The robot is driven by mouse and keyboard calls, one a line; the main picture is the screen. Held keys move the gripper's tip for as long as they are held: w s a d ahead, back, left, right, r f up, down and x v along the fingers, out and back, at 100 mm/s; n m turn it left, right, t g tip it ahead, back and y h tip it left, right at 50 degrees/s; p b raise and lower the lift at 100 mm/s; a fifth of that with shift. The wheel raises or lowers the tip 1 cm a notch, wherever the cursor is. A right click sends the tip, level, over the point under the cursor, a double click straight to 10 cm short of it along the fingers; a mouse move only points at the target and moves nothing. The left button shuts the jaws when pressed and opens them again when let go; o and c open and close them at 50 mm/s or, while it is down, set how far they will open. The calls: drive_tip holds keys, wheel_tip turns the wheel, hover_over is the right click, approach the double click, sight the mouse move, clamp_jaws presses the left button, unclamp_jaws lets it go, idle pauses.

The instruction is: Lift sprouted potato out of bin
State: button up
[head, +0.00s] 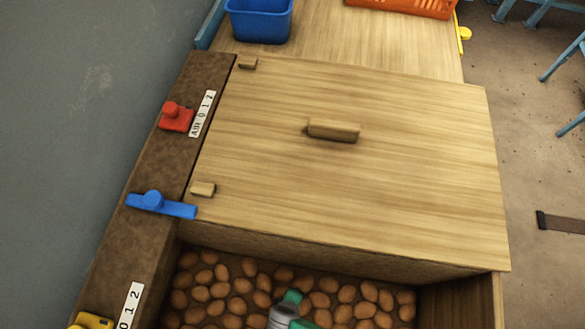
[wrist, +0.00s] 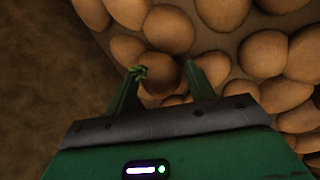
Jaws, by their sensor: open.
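In the wrist view, a brown potato with a small green sprout (wrist: 162,76) on its left side lies among the other potatoes. It is slightly darker than its neighbours. My gripper (wrist: 163,72) is open, with one finger to each side of this potato; I cannot tell whether the fingers touch it. In the head view, my gripper (head: 293,310) shows at the bottom edge, down in the bin (head: 455,303) over the potatoes. The sprouted potato cannot be made out there.
Many plain potatoes (head: 215,290) cover the bin floor. A wooden lid (head: 400,150) with a handle (head: 333,130) covers the area behind the opening. Red (head: 175,117) and blue (head: 160,204) knobs sit on the left rail. A blue tub (head: 260,20) and orange crate (head: 405,7) stand behind.

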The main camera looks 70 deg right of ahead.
drive_tip(key=shift+r, duration=0.1)
drive_tip(key=c, duration=0.8)
drive_tip(key=shift+o, duration=0.2)
drive_tip(key=shift+r+p, duration=0.25)
drive_tip(key=shift+p, duration=0.05)
wheel_tip(320, 180, up, 4)
drive_tip(key=shift+f+p, duration=0.15)
drive_tip(key=shift+p, duration=1)
drive_tip(key=s+a, duration=0.2)
drive_tip(key=a, duration=0.2)
drive_tip(key=s+a+p, duration=0.1)
drive_tip(key=s+a, duration=0.2)
drive_tip(key=a, duration=0.2)
drive_tip(key=s+a+p, duration=0.1)
drive_tip(key=s+a, duration=0.1)
drive_tip(key=a, duration=0.3)
drive_tip(key=shift+s+a+r, duration=0.2)
drive_tip(key=shift+r, duration=0.2)
